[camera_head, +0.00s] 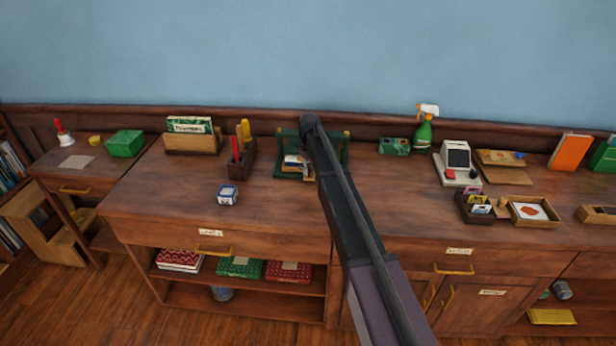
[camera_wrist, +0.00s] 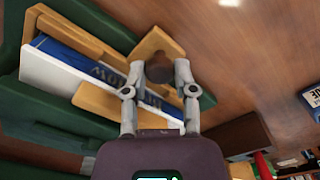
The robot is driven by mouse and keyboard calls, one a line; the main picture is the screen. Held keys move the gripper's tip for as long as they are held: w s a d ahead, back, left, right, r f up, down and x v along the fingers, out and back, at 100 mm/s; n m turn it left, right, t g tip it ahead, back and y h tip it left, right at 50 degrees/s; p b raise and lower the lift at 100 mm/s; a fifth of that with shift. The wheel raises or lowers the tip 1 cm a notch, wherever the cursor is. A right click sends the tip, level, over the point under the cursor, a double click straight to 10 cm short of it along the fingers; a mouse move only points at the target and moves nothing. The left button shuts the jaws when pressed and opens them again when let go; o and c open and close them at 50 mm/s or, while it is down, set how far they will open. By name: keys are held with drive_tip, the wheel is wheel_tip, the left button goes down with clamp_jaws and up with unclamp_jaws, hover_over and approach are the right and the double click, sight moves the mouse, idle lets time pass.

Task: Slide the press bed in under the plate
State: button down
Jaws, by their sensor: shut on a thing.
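The green press (camera_head: 284,140) stands at the back of the middle desk, partly hidden behind my arm. In the wrist view its green frame (camera_wrist: 25,110) fills the left side. The wooden press bed (camera_wrist: 98,98) has a pointed front tab with a dark round knob (camera_wrist: 158,70). A blue book with a white edge (camera_wrist: 75,65) lies on the bed between wooden strips. My gripper (camera_wrist: 160,75) is shut on the knob, one finger on each side. The plate cannot be made out clearly. In the head view my arm hides the gripper.
A dark tool box (camera_head: 240,160) stands left of the press, with a small blue-and-white box (camera_head: 228,194) in front. A green tin (camera_head: 394,146), spray bottle (camera_head: 424,132) and card reader (camera_head: 456,160) stand to the right. The desk top before the press is mostly clear.

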drive_tip(key=shift+w, duration=0.35)
drive_tip(key=shift+c, duration=2.1)
unclamp_jaws()
drive_tip(key=shift+w, duration=0.1)
drive_tip(key=shift+s, duration=0.2)
